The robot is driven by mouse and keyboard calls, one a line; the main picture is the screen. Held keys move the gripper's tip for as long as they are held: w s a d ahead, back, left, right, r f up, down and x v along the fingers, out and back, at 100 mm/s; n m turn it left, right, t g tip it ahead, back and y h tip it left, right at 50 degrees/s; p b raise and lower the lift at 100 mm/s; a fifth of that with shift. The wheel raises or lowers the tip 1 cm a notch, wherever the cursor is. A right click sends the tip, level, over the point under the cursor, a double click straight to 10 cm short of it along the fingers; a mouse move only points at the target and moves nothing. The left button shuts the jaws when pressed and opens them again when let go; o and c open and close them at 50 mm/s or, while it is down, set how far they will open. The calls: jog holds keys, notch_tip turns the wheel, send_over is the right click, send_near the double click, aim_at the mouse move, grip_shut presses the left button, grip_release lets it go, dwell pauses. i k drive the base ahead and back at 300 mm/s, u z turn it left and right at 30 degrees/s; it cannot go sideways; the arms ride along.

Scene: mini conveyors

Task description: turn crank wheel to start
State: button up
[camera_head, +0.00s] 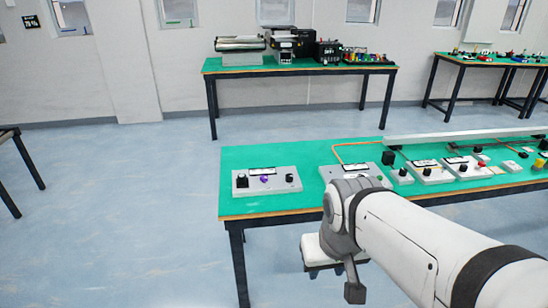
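I cannot make out a crank wheel for certain in the head view. A grey control box (244,184) with a purple knob and dark knobs sits at the left end of the near green table (250,207). A second grey box (329,172) stands to its right, partly hidden by my arm. More small boxes with dark knobs (432,177) line the table to the right. My arm reaches in from the lower right, over the table's front edge. A dark-tipped part at its end, seemingly my gripper (355,291), hangs in front of the table; its fingers are not clear.
A long pale rail, perhaps a conveyor (460,136), runs along the near table's back right. A far green table (230,70) carries machines and coloured items. Another table (480,62) stands at the far right. The floor (110,220) at left is clear, apart from a table corner.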

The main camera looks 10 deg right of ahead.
aim_at(289, 177)
jog(key=z, duration=0.35)
jog(key=i, duration=1.2)
jog(key=u, duration=0.35)
